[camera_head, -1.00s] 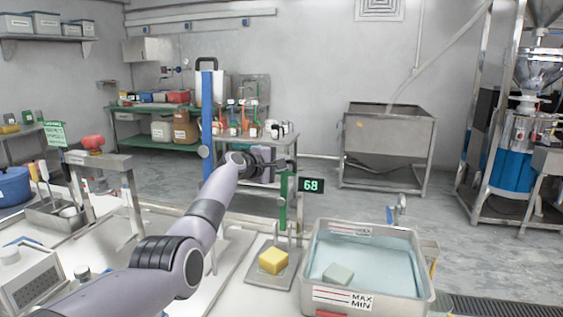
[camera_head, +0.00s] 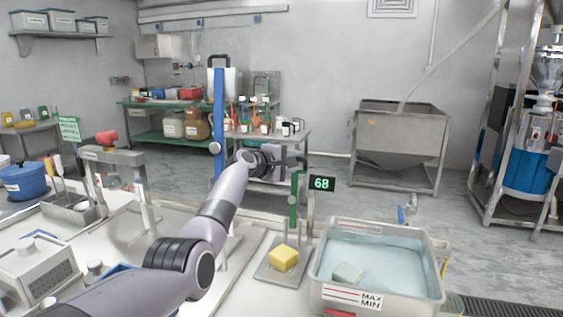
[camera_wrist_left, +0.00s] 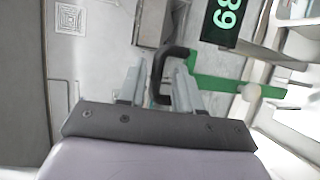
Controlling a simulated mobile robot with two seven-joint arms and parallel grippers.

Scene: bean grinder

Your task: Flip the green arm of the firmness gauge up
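The firmness gauge has a green arm (camera_head: 294,195) beside a small black display (camera_head: 321,184) reading 68. A yellow block (camera_head: 284,258) rests on the metal plate (camera_head: 267,274) below. My left gripper (camera_head: 298,162) is at the top of the green arm. In the left wrist view, the green arm (camera_wrist_left: 222,85) carries a bent black handle (camera_wrist_left: 156,72). The two fingers of my left gripper (camera_wrist_left: 156,88) are apart, with part of the handle in the gap between them. I cannot tell whether a finger touches it. My right gripper is not in view.
A basin of water (camera_head: 376,262) with a pale block (camera_head: 348,273) in it stands just right of the plate. A blue post (camera_head: 218,135) rises left of my wrist. A metal stand (camera_head: 112,156) with a red knob is farther left.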

